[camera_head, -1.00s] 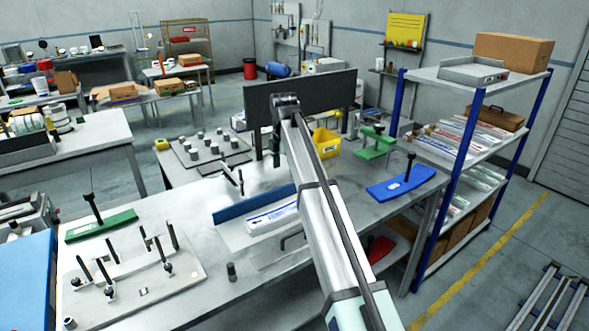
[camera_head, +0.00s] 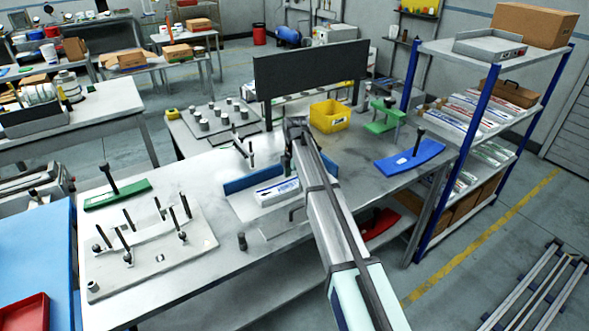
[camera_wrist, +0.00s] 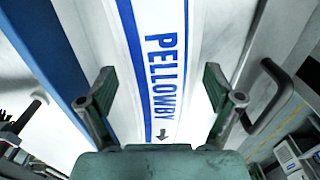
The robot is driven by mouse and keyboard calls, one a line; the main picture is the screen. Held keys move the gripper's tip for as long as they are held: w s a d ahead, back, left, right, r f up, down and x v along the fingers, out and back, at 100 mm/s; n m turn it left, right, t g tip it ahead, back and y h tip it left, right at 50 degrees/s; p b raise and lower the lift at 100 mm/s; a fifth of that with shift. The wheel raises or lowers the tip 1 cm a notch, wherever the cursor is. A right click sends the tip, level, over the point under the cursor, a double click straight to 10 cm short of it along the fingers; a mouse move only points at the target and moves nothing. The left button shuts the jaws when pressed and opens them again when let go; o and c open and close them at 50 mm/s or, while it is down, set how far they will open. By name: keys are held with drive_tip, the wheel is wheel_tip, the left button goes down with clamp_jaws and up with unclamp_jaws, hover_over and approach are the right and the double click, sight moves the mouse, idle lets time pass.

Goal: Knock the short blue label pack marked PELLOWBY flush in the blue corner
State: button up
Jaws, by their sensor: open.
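The PELLOWBY label pack (camera_head: 276,193) is white with blue marking and lies on a pale plate on the bench. A low blue fence (camera_head: 238,184) runs along its far side. In the wrist view the pack (camera_wrist: 193,40) fills the middle, its blue lettering running down between my fingers; the blue fence (camera_wrist: 48,50) is at left. My gripper (camera_wrist: 163,92) is open, one finger towards each side of the pack. In the head view my arm hides the pack's right end and most of my gripper.
A dark handle (camera_wrist: 270,95) stands right of the pack in the wrist view. A fixture plate with black pins (camera_head: 150,255) is at left on the bench. A blue curved block (camera_head: 410,157) and a yellow bin (camera_head: 329,117) lie beyond my arm.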

drive_tip(key=shift+f, duration=0.75)
drive_tip(key=c, duration=1.6)
drive_tip(key=shift+w+d+p, duration=0.1)
drive_tip(key=shift+w+d, duration=0.6)
drive_tip(key=shift+d, duration=0.3)
drive_tip(key=shift+w+d+p, duration=0.1)
drive_tip(key=shift+w+d, duration=0.55)
drive_tip(key=shift+d, duration=0.3)
drive_tip(key=shift+w+d+p, duration=0.1)
drive_tip(key=shift+w+d, duration=0.6)
drive_tip(key=shift+d, duration=0.3)
drive_tip(key=shift+c, duration=0.2)
drive_tip(key=shift+s+a, duration=0.1)
drive_tip(key=shift+s+a, duration=0.8)
drive_tip(key=shift+a, duration=0.35)
drive_tip(key=shift+w, duration=0.1)
